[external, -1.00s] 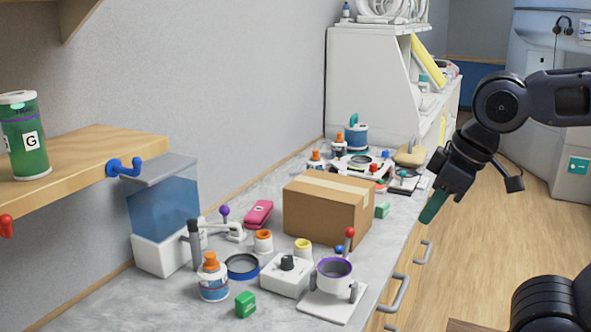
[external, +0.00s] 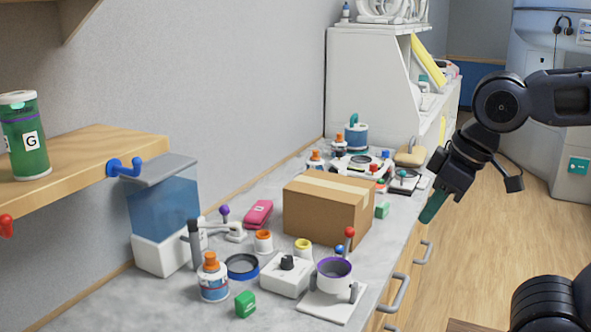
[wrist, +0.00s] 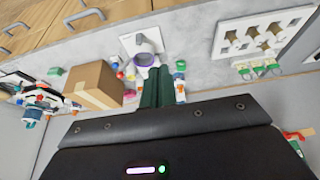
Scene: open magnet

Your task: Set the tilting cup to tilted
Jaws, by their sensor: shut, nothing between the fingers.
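The tilting cup (external: 334,273) has a purple rim and a pale body. It sits on a white base plate (external: 325,308) near the counter's front edge, with its opening facing up and looking upright. A lever with a red knob (external: 350,232) rises beside it. The cup also shows in the wrist view (wrist: 145,58), just beyond my fingertips. My gripper (external: 431,210) has dark green fingers pressed together and empty. In the external view it hangs beyond the counter's front edge, to the right of and farther back than the cup, apart from it. The fingers (wrist: 157,85) also show in the wrist view.
A cardboard box (external: 325,212) stands behind the cup. A white block with a black knob (external: 287,274), a blue ring (external: 242,266) and an orange-capped bottle (external: 212,280) are to the left. Drawer handles (external: 397,294) stick out from the counter front. The floor aisle is clear.

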